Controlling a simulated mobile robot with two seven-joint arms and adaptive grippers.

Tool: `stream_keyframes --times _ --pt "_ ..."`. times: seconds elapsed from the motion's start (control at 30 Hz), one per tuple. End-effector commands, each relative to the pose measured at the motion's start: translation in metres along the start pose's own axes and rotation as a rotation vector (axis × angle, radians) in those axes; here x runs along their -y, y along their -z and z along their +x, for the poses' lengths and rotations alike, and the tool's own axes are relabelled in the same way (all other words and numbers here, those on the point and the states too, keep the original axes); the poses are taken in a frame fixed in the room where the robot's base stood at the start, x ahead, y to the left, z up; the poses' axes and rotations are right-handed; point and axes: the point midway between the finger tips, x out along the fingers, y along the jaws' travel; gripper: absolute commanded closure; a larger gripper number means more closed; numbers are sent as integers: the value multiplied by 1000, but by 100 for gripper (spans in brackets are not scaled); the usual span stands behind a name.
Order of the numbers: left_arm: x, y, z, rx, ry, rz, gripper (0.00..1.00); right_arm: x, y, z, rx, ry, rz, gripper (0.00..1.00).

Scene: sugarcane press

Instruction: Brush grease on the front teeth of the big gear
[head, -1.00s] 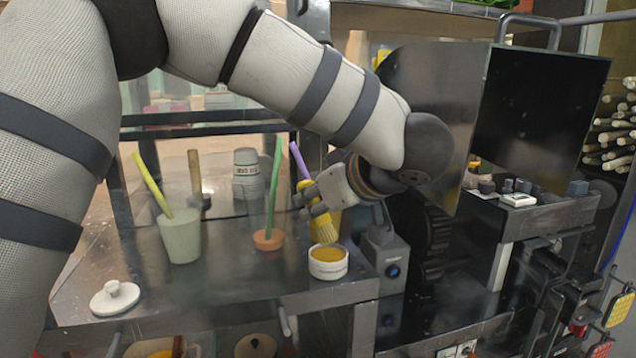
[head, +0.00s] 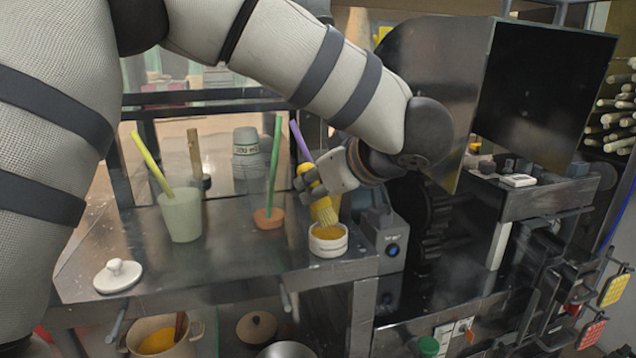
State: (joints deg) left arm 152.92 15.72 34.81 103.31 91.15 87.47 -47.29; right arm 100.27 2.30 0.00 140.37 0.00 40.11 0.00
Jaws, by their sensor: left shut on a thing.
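My left gripper (head: 312,184) is shut on a yellow-handled brush (head: 325,211) with pale bristles pointing down. The bristle tips are at or just above a small white pot of yellow-brown grease (head: 328,245); I cannot tell whether they touch the grease. The pot stands open at the right end of the metal table. The big gear (head: 432,220) is a dark toothed wheel in the press to the right, partly hidden by shadow and by my left arm. My right gripper is not in view.
A white lid (head: 117,276) lies at the table's front left. A pale green cup (head: 181,216) holds a yellow stick. A green stick stands in a terracotta base (head: 268,218). A grey box (head: 388,245) with a blue button stands between pot and gear. Dark panels (head: 543,90) rise above the press.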

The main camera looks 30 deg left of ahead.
Motion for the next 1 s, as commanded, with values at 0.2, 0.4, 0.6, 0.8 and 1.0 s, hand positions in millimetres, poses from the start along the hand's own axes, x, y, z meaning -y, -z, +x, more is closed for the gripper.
stream_keyframes --times 0.2,0.4,0.6,0.8,1.0 --pt "0 -2 2 -1 0 1 100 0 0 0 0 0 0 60" --pt "0 -4 3 -1 0 0 100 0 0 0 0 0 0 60" --pt "1 -6 4 -1 0 0 100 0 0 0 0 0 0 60" --pt "1 -8 5 -1 -1 1 100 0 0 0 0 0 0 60" --pt "1 -10 7 -1 -1 1 100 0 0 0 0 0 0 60"
